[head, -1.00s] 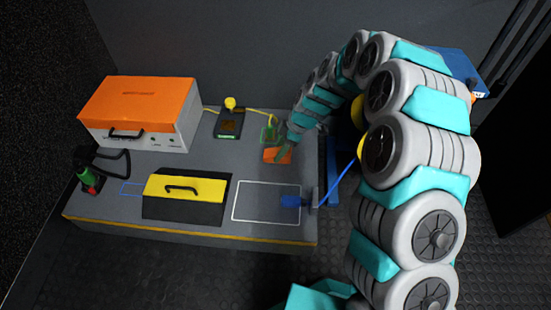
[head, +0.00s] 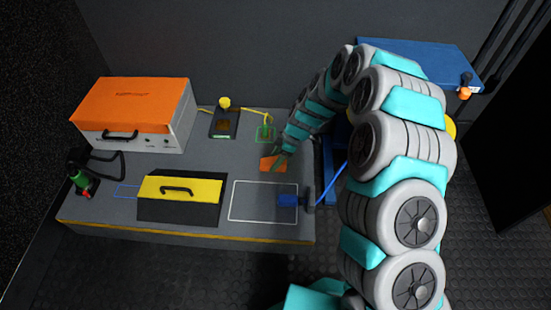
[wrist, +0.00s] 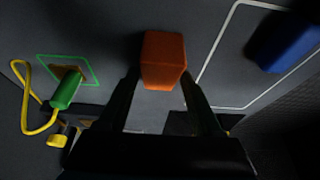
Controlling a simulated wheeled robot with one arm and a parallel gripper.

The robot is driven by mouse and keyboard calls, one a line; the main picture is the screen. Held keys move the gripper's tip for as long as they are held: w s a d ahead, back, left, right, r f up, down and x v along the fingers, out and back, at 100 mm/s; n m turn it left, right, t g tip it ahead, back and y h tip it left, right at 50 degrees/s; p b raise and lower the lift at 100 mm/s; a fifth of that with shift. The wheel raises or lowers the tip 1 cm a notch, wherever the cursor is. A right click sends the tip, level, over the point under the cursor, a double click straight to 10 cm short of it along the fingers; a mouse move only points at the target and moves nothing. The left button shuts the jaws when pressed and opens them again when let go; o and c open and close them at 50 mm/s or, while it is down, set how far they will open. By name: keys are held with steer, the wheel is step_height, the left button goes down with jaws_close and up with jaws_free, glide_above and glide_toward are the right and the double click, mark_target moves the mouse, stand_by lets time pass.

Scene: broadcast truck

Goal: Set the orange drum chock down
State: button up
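The orange drum chock (head: 272,164) is a small block at the right part of the grey worktop, between the green outline (head: 264,133) and the white outline (head: 232,202). My gripper (head: 281,155) reaches down to it from the back right. In the wrist view the chock (wrist: 163,58) sits between the tips of my gripper (wrist: 161,82), one finger against each side. A dark shadow lies beside the chock on the worktop. I cannot tell whether its underside touches the surface.
A green plug (wrist: 66,90) with a yellow cable lies at the green outline. A yellow-lidded case (head: 180,189), an orange-topped box (head: 133,105) and a green-and-red item (head: 82,181) stand further left.

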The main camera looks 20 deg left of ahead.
steer(key=shift+o, duration=1.1)
steer(key=shift+r, duration=0.15)
steer(key=s+d+r+m, duration=0.1)
steer(key=d+r, duration=0.2)
steer(key=r, duration=0.3)
steer(key=s+d+r+m+p, duration=0.1)
steer(key=s+d+r, duration=0.1)
steer(key=d+r, duration=0.35)
steer(key=s+d+r+m, duration=0.1)
steer(key=d+r+m, duration=0.1)
steer(key=r, duration=0.5)
steer(key=s+d+r+m+h, duration=0.1)
steer(key=s+d+r+m, duration=0.2)
steer(key=s+d+m, duration=0.2)
steer(key=s+d+r+m+h, duration=0.1)
steer(key=s+d+r+m, duration=0.2)
steer(key=s+d+m, duration=0.3)
steer(key=s+d+r+m+h, duration=0.2)
steer(key=s+d+r+m, duration=0.2)
steer(key=s+d, duration=0.7)
steer(key=s+m, duration=0.1)
steer(key=s, duration=0.6)
steer(key=shift+s+d+m+g, duration=0.25)
steer(key=shift+d+m+g, duration=0.05)
steer(key=shift+m+g, duration=0.1)
